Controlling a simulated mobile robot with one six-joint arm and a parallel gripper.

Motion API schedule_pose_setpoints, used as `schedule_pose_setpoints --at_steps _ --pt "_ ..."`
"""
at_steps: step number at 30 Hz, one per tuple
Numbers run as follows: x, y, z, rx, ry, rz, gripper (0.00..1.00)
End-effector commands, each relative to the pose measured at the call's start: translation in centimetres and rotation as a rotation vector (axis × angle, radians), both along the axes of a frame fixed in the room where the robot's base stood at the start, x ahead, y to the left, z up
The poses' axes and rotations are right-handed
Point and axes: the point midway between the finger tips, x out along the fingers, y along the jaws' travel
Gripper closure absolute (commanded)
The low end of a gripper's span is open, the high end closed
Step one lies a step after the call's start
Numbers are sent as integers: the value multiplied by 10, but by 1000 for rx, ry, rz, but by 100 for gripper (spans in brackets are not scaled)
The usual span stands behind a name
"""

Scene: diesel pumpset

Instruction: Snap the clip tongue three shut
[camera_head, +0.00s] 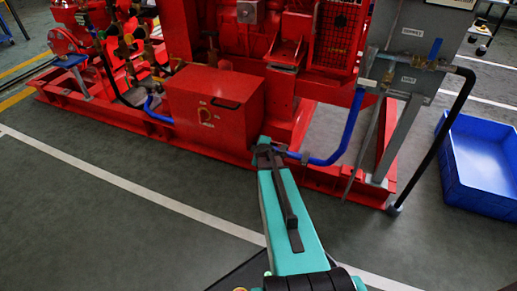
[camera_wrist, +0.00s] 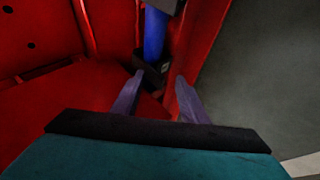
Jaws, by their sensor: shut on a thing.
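A blue hose (camera_head: 340,150) runs low along the red skid and curves up at the right. A dark clip (camera_wrist: 152,72) sits around the hose (camera_wrist: 154,34) in the wrist view, against red metal. My gripper (camera_wrist: 159,78) has one finger on each side of this clip and is shut on it. The tongue itself is too dark to make out. In the head view my gripper (camera_head: 268,148) reaches the hose beside the red box, and my arm hides part of it. Another dark clip (camera_head: 305,157) shows on the hose just to the right.
A red box (camera_head: 213,106) stands directly left of my gripper, and the red skid rail (camera_head: 345,188) runs below the hose. A black sloping pipe (camera_head: 432,140) and a blue crate (camera_head: 480,165) are at the right. The grey floor in front is clear.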

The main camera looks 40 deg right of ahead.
Motion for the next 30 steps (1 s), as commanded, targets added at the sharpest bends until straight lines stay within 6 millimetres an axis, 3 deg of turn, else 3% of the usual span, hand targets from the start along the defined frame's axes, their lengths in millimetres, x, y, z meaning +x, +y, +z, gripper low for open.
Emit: schedule_pose_setpoints --at_steps 1,30 --pt "-6 4 -15 22 30 -1 77" --pt "-6 13 -11 25 28 9 71"
